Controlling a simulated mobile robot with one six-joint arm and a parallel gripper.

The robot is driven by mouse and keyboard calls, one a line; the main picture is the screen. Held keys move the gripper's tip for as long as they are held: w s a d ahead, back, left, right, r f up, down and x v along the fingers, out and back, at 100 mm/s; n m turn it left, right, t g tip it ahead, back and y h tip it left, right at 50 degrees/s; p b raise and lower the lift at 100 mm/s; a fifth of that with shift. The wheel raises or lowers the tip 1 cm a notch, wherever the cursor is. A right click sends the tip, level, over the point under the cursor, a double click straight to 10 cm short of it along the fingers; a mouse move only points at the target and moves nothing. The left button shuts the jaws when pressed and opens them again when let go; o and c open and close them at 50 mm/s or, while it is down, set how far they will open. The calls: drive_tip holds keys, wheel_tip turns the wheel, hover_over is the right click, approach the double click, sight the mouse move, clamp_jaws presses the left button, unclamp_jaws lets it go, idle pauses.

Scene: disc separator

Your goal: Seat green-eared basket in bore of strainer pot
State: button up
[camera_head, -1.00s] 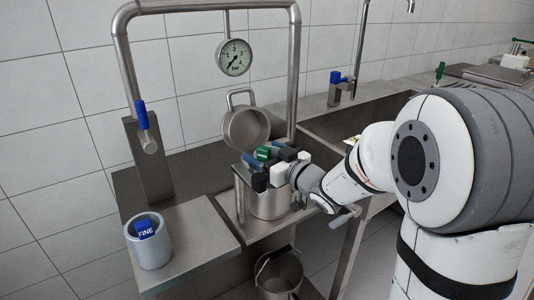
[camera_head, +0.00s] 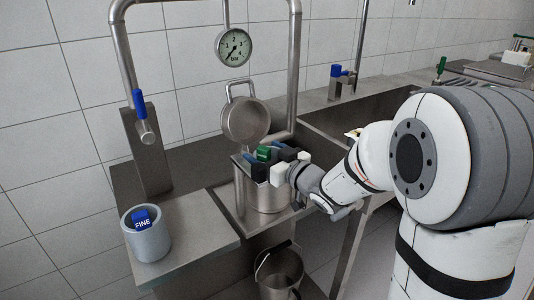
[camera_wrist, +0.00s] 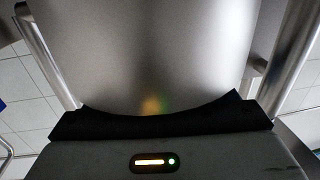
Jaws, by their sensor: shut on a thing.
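The strainer pot (camera_head: 262,198) is a steel pot on the metal stand in the middle of the head view. My gripper (camera_head: 270,160) is at its top, with dark fingers and a white body on the right. It is shut on the green-eared basket, whose green ear (camera_head: 263,153) shows between the fingers. Blue parts show beside the ear. The basket's body and the pot's bore are hidden by the rim and my gripper, so I cannot tell how deep the basket sits. In the wrist view a smooth grey metal surface (camera_wrist: 160,60) fills the middle, above a black edge.
A grey cup with a blue insert marked FINE (camera_head: 146,238) stands on the left counter. A steel pan (camera_head: 245,122) stands behind the pot, below a gauge (camera_head: 233,46). A pipe frame (camera_head: 297,70) rises close behind. A bucket (camera_head: 279,275) is below.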

drive_tip(key=shift+f+b, duration=0.4)
drive_tip(key=shift+f, duration=0.05)
drive_tip(key=o, duration=1.2)
drive_tip(key=shift+f, duration=0.1)
drive_tip(key=shift+s+d, duration=0.1)
drive_tip(key=v, duration=0.7)
drive_tip(key=shift+s+d+p, duration=0.15)
drive_tip(key=shift+s+p, duration=0.05)
drive_tip(key=shift+p, duration=0.25)
